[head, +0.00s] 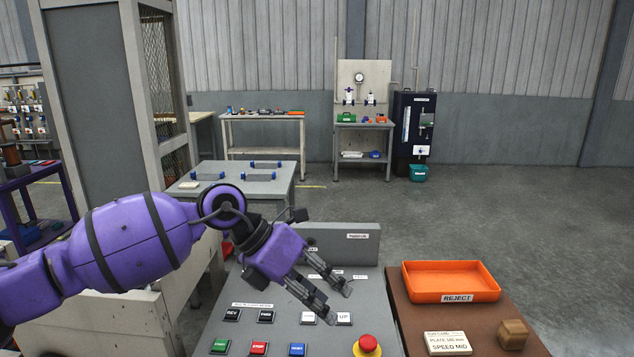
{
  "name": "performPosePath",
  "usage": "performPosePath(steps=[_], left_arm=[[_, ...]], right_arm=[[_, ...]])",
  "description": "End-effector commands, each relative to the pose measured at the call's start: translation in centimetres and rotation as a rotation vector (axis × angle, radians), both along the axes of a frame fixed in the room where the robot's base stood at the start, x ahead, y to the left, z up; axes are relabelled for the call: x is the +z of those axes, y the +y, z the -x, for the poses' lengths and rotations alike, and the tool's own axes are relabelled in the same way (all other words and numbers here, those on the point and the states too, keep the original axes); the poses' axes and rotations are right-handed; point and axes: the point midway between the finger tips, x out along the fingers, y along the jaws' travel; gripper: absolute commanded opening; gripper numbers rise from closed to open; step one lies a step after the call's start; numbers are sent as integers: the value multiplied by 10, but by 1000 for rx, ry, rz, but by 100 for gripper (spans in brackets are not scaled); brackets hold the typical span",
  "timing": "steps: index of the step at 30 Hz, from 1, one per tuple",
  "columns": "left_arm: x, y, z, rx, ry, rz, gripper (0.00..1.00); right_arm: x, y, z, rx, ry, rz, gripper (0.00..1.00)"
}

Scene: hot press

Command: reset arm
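My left arm comes in from the left, purple with black bands. My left gripper (339,304) is over the sloped grey control panel (270,335), above its upper row of buttons. Its two dark fingers are apart with nothing between them, so it is open. I cannot tell whether the fingertips touch the panel. The fingers partly cover the labels and buttons behind them. A button marked UP (344,319) shows just below the fingertips. My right gripper is not in view.
A red emergency stop button (367,345) and green, red and blue buttons line the panel's front. To the right, a brown table (408,318) holds an orange REJECT tray (450,281), a SPEED MID card (447,343) and a wooden block (513,334). The floor at right is clear.

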Motion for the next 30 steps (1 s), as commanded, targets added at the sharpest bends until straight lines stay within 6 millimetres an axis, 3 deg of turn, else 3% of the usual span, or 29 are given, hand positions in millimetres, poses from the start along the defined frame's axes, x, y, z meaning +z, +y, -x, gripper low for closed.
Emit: performPosePath(steps=[1, 3, 6, 10, 13, 17, 20, 23, 26, 30], left_arm=[[8, -30, 12, 4, 46, 143, 33], [29, -68, 26, 49, 138, 388, 33], [56, -96, 31, 184, 306, 722, 33], [65, -88, 13, 435, 534, 1055, 33], [45, -60, -7, 671, 709, 1249, 33], [-12, -11, -21, 1005, 926, 1430, 33], [-73, 30, -15, 1275, 1086, 1521, 33], [-136, 67, 6, 1527, 1226, 1576, 33], [-194, 98, 39, 1755, 1343, 1603, 33], [-268, 135, 104, 2053, 1486, 1623, 33]], right_arm=[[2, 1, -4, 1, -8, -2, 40], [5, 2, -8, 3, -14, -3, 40], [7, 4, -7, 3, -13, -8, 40], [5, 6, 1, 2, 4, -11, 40], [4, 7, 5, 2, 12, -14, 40], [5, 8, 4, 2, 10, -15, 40], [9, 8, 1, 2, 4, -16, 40], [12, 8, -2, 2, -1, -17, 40], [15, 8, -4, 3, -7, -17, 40], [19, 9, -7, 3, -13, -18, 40]])
